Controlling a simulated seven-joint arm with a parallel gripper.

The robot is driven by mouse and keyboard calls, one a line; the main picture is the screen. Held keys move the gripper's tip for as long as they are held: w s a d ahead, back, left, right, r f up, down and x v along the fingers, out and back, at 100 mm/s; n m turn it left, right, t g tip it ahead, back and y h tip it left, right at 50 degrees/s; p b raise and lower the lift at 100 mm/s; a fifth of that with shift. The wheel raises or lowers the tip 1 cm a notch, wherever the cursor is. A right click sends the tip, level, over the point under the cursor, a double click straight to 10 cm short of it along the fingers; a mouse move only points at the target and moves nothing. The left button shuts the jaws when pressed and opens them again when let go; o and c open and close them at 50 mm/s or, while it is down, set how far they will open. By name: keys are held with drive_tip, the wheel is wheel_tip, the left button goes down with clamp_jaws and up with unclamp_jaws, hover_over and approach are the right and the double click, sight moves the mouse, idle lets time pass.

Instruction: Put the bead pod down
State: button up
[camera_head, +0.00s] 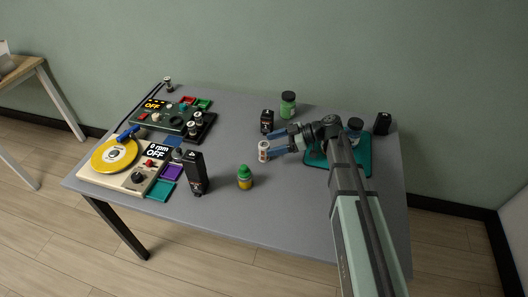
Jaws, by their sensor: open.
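A small white cylinder with a reddish label, which looks like the bead pod (263,152), stands upright on the grey table near its middle. My gripper (274,145) reaches in from the right with its two blue fingers apart. The fingertips are beside the pod, the nearer one close to its right side. I cannot tell whether a finger touches it. The jaws are open and not closed on anything.
A black box (267,122) stands just behind my fingers, and a green jar (288,104) farther back. A green-capped yellow bottle (245,177) and a tall black box (195,173) stand in front. A teal mat (363,168) lies under my wrist. Two devices fill the left side.

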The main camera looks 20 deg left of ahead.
sight(267, 144)
drive_tip(key=shift+x, duration=2.9)
drive_tip(key=shift+w+r, duration=0.1)
drive_tip(key=shift+w, duration=0.05)
drive_tip(key=shift+c, duration=0.3)
drive_tip(key=c, duration=1.1)
drive_tip(key=shift+r, duration=0.1)
